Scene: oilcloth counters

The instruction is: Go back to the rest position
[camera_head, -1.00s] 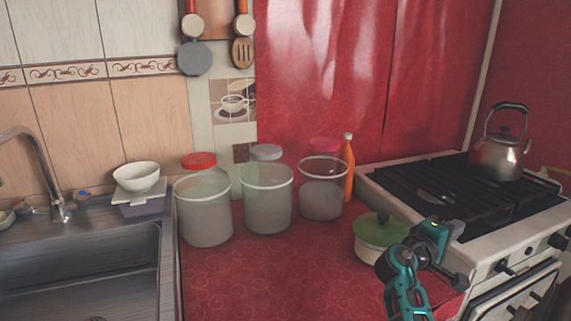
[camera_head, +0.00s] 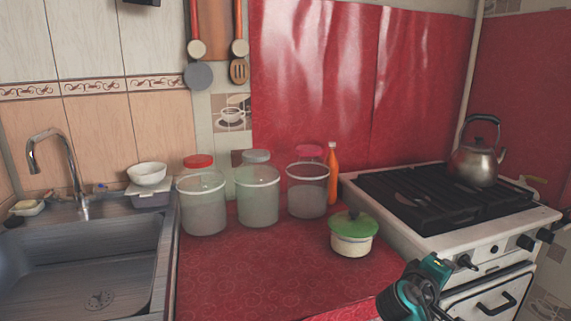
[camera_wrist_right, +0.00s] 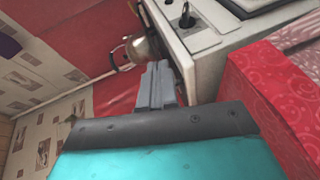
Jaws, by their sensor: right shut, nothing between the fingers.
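My right gripper (camera_wrist_right: 158,70) shows in the right wrist view with its grey fingers together and nothing between them. It is in front of the white stove (camera_wrist_right: 205,45) and to the left of the red-covered counter (camera_wrist_right: 285,105) in that picture. In the head view my teal right arm is at the lower right, in front of the counter's front right corner and the stove; its fingertips cannot be made out there. My left gripper is not in view.
On the red counter (camera_head: 245,285) stand several clear jars (camera_head: 258,200), an orange bottle (camera_head: 332,175) and a green-lidded pot (camera_head: 353,233). The stove holds a kettle (camera_head: 477,160). A sink (camera_head: 85,265) lies left. The counter's front is clear.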

